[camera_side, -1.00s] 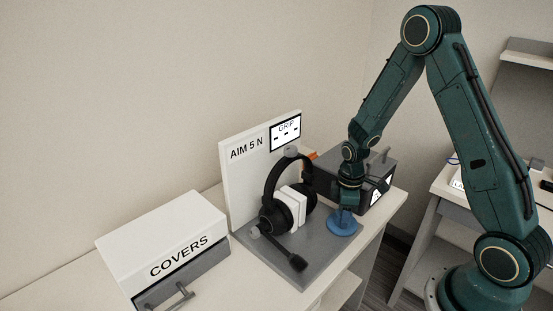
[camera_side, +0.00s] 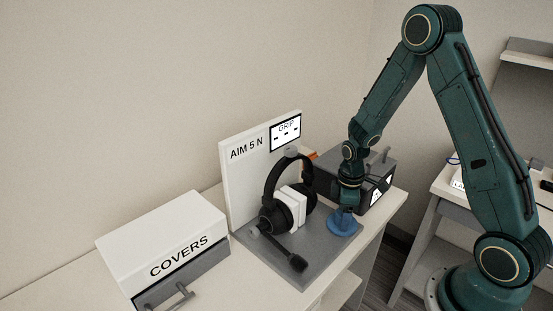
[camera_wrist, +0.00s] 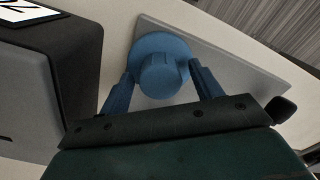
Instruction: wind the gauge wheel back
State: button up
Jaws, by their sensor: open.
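The gauge wheel is a blue round knob on a wider blue disc (camera_side: 342,226), at the right end of the grey base plate of the gauge. In the wrist view the blue wheel (camera_wrist: 160,72) lies between the two blue fingers, with its knob facing me. My gripper (camera_side: 345,207) points down at the wheel in the side view. In the wrist view my gripper (camera_wrist: 163,85) is open, with one finger on each side of the knob and a small gap showing. A black headset (camera_side: 272,205) sits around white pads on the gauge. The display (camera_side: 285,133) reads GRIP with dashes.
A white board (camera_side: 238,180) marked AIM 5 N stands behind the headset. A dark box (camera_side: 375,165) stands close behind my gripper. A COVERS box (camera_side: 165,240) with a drawer is at the left. The headset's microphone (camera_side: 297,262) reaches over the base plate (camera_side: 320,262).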

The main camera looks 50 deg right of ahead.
notch_tip(320, 180, up, 14)
jog(key=shift+f, duration=0.15)
dwell(0.7)
dwell(0.5)
jog(key=w+m+g, duration=0.1)
jog(key=m, duration=0.2)
jog(key=w+d+m+g+y, duration=0.1)
jog(key=w+m+g, duration=0.1)
jog(key=m, duration=0.1)
jog(key=w+f+m+g, duration=0.1)
jog(key=w+m, duration=0.1)
jog(key=m, duration=0.2)
jog(key=shift+w+d+f, duration=0.1)
jog(key=shift+w+d, duration=0.05)
jog(key=shift+d, duration=0.1)
jog(key=x, duration=1.4)
jog(key=shift+a, duration=0.2)
jog(key=shift+c, duration=0.2)
jog(key=shift+r, duration=0.2)
jog(key=c, duration=0.9)
